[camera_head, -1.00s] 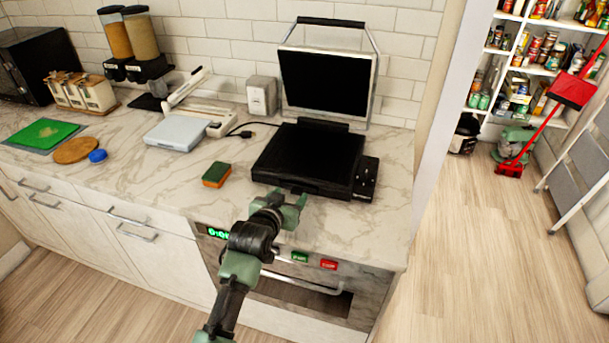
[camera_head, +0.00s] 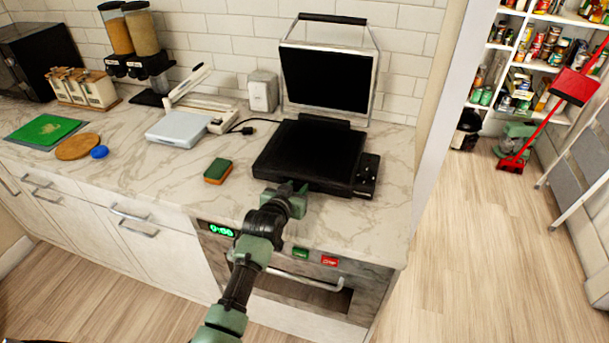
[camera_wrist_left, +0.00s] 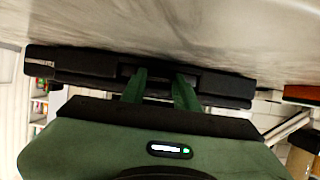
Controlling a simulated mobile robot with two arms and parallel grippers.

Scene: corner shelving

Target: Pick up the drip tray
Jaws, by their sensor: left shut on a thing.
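A black countertop grill (camera_head: 310,152) stands open on the marble counter, its lid (camera_head: 326,78) raised at the back. My left gripper (camera_head: 294,187) is at the middle of the grill's front edge. In the left wrist view, its green fingers (camera_wrist_left: 160,90) reach into a recess in the front of the black grill body (camera_wrist_left: 85,65). They are shut on a dark part there, which appears to be the drip tray (camera_wrist_left: 158,76). The tray is mostly hidden inside the grill and behind my fingers. My right gripper is in neither view.
A green and orange sponge (camera_head: 217,171) lies left of the grill. A kitchen scale (camera_head: 178,130) and a plug on a black cord (camera_head: 247,129) lie farther back. An oven front with a handle (camera_head: 305,281) is below the counter edge.

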